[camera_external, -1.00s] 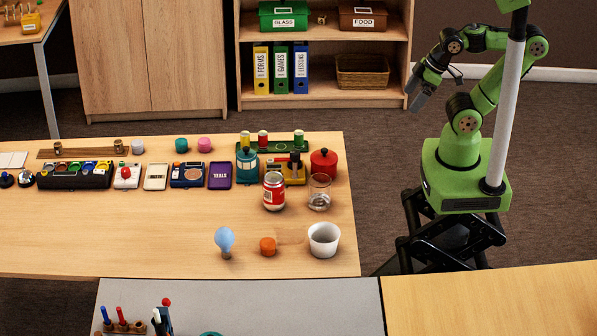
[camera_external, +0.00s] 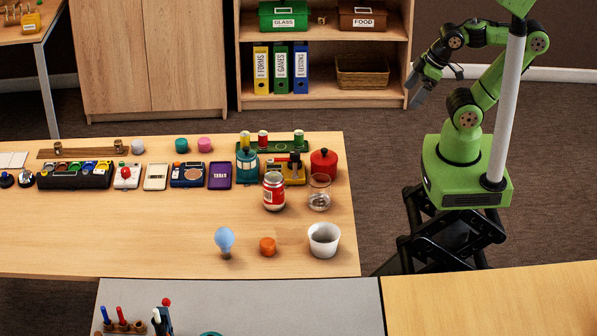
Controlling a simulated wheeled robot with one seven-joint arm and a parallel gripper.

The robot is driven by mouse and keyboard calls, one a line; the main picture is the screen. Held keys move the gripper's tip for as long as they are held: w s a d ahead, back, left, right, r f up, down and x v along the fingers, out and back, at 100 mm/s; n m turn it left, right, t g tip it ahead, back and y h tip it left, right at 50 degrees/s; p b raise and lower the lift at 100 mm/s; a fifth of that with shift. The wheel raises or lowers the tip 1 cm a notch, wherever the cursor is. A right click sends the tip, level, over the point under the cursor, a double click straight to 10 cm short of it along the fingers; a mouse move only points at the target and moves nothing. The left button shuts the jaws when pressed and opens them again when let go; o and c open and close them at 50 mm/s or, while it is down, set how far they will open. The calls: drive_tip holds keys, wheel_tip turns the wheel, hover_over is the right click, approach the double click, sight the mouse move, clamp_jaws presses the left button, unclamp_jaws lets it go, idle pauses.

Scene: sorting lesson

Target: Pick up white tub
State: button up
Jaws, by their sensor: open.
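The white tub (camera_external: 323,243) stands upright near the front right corner of the wooden table (camera_external: 130,235). Its mouth faces up and its inside looks dark grey. My gripper (camera_external: 412,92) is up and to the right of the table, in front of the shelf's right side. It is open, points down to the left, and holds nothing. It is well apart from the tub.
An orange piece (camera_external: 267,246) and a blue bulb (camera_external: 225,241) stand left of the tub. A glass (camera_external: 319,192), a red can (camera_external: 273,191) and a red pot (camera_external: 323,162) stand behind it. A grey table (camera_external: 250,300) lies in front.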

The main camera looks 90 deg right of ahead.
drive_tip(key=shift+o, duration=0.3)
drive_tip(key=m+g+y+b, duration=0.4)
drive_tip(key=m+y+b, duration=0.3)
drive_tip(key=m+y, duration=0.95)
hover_over(325, 227)
drive_tip(key=d, duration=0.1)
wheel_tip(325, 227, down, 25)
drive_tip(key=m+h, duration=0.3)
drive_tip(key=shift+n, duration=0.25)
wheel_tip(325, 227, down, 6)
drive_tip(key=b, duration=0.2)
drive_tip(key=shift+f+b, duration=0.15)
drive_tip(key=shift+b, duration=0.2)
drive_tip(key=a, duration=0.1)
drive_tip(key=a+f+b, duration=0.1)
drive_tip(key=shift+w+a+f+g, duration=0.1)
drive_tip(key=shift+a+f+g, duration=0.05)
drive_tip(key=shift+a+g, duration=0.15)
drive_tip(key=shift+a, duration=0.2)
drive_tip(key=shift+d, duration=0.15)
drive_tip(key=shift+c, duration=0.8)
drive_tip(key=c, duration=0.5)
